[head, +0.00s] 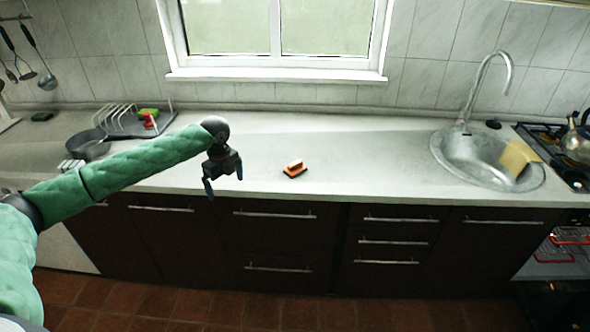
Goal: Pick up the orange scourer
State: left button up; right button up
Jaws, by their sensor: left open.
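The orange scourer (294,168) lies on the light grey worktop (350,165) near its front edge, left of the picture's middle. It has an orange top and a dark underside. My left gripper (224,187) is open and empty, pointing down at the worktop's front edge. It is to the left of the scourer and clearly apart from it. My right gripper does not show.
A metal sink (450,155) with a tap (485,80) and a yellow cloth or board stands at the right, beside a hob (560,150). A dish rack (122,120) and a dark pan (88,146) are at the left. The worktop around the scourer is clear.

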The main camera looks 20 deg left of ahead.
aim_at(297, 168)
jog(key=i+l, duration=0.8)
